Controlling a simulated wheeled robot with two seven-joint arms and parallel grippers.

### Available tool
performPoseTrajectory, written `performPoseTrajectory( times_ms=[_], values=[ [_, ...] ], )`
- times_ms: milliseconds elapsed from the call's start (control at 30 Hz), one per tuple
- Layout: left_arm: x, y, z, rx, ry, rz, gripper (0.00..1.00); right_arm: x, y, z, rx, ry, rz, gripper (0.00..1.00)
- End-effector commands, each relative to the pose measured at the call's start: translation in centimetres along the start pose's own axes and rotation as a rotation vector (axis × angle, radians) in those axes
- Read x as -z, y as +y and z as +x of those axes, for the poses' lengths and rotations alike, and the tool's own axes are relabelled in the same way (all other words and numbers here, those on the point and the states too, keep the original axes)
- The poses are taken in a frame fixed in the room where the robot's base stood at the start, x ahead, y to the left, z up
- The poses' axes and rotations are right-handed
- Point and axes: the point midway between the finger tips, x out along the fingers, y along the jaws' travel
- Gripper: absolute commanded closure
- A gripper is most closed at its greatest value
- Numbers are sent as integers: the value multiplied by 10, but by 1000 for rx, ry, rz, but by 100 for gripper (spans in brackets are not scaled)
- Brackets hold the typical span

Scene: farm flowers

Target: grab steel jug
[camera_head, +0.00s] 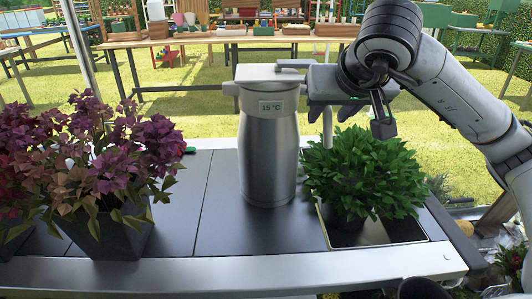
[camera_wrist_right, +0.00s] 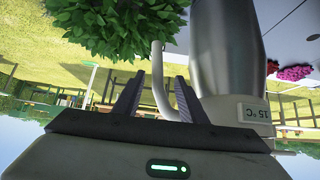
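The steel jug (camera_head: 268,150) stands upright on the dark table top, with a grey lid and a 15 °C display. Its handle is on the right side, mostly hidden by my right gripper (camera_head: 338,104) in the head view. In the right wrist view, which is upside down, the jug (camera_wrist_right: 215,60) fills the right side. There my right gripper (camera_wrist_right: 158,85) is open, with one finger on each side of the jug's handle (camera_wrist_right: 159,75) and gaps visible beside it. My left gripper is not in view.
A green leafy plant (camera_head: 362,172) stands close to the jug's right, just under my right gripper, over a recessed bay. Purple flowers (camera_head: 105,150) in a dark pot (camera_head: 108,238) stand at the left. The table top (camera_head: 215,215) between pot and jug is clear.

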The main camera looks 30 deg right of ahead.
Motion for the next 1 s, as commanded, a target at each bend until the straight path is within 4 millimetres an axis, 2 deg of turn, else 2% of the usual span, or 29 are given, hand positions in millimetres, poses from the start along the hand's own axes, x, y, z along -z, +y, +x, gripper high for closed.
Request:
performPoseTrajectory(
  times_ms=[33, 267, 600, 867, 900, 1000],
  values=[
    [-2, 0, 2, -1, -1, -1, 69, -2, 0, 9, -1, -3, 1, 62],
    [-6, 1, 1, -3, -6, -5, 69, -1, 0, 28, 3, -2, 2, 62],
    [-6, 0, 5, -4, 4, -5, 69, -3, 3, 73, 4, -4, 2, 62],
    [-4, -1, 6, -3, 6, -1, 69, -2, 3, 76, 5, -1, 2, 62],
    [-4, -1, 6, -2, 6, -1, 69, -2, 3, 76, 5, -1, 2, 64],
    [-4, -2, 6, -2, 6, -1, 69, -2, 3, 76, 5, -1, 2, 81]
  ],
)
